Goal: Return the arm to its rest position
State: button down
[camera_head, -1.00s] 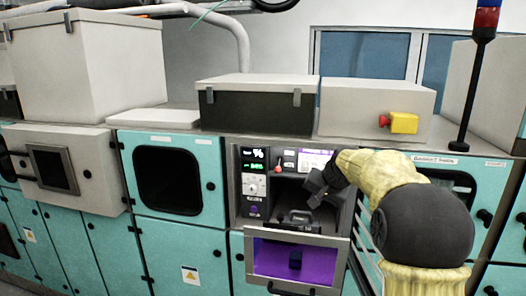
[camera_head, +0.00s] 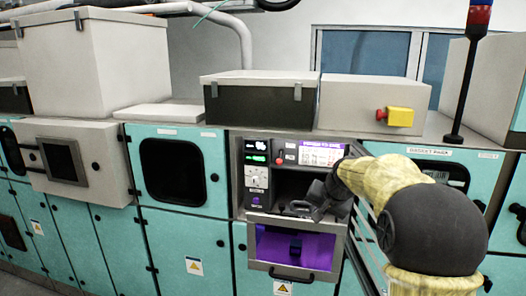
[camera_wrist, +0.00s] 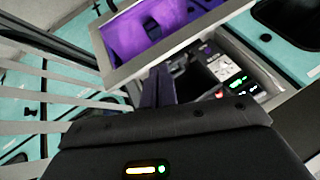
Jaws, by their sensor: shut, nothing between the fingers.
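My yellow and black arm reaches in from the right in the head view. My dark gripper (camera_head: 318,208) is shut and empty, in front of the right part of the machine's dark open bay (camera_head: 292,184). Its closed fingers also show in the wrist view (camera_wrist: 158,84). A dark handle (camera_head: 297,207) lies just left of the gripper in the head view; I cannot tell whether they touch. Below is a grey-framed purple compartment (camera_head: 318,247) with a small dark block (camera_head: 296,246) inside. The purple compartment also appears in the wrist view (camera_wrist: 134,36).
A control panel (camera_head: 256,178) with displays and a knob is left of the bay. A slatted rack (camera_head: 363,225) stands close to my arm. Teal cabinets (camera_head: 180,172) line the wall. A grey box with a yellow-and-red button (camera_head: 397,116) and a beacon pole (camera_head: 468,85) stand on top.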

jog(key=s+f+n+g+h+b, duration=0.1)
jog(key=s+f+b, duration=0.3)
jog(key=s+f, duration=0.8)
jog(key=s+f+n+g+h+b, duration=0.1)
jog(key=s+f+n+g+b, duration=0.1)
jog(key=s+f, duration=1)
jog(key=s+n+b, duration=0.1)
jog(key=s+b, duration=0.1)
jog(key=s, duration=0.3)
jog(key=shift+s+n+g, duration=0.3)
jog(key=shift+s+g, duration=0.1)
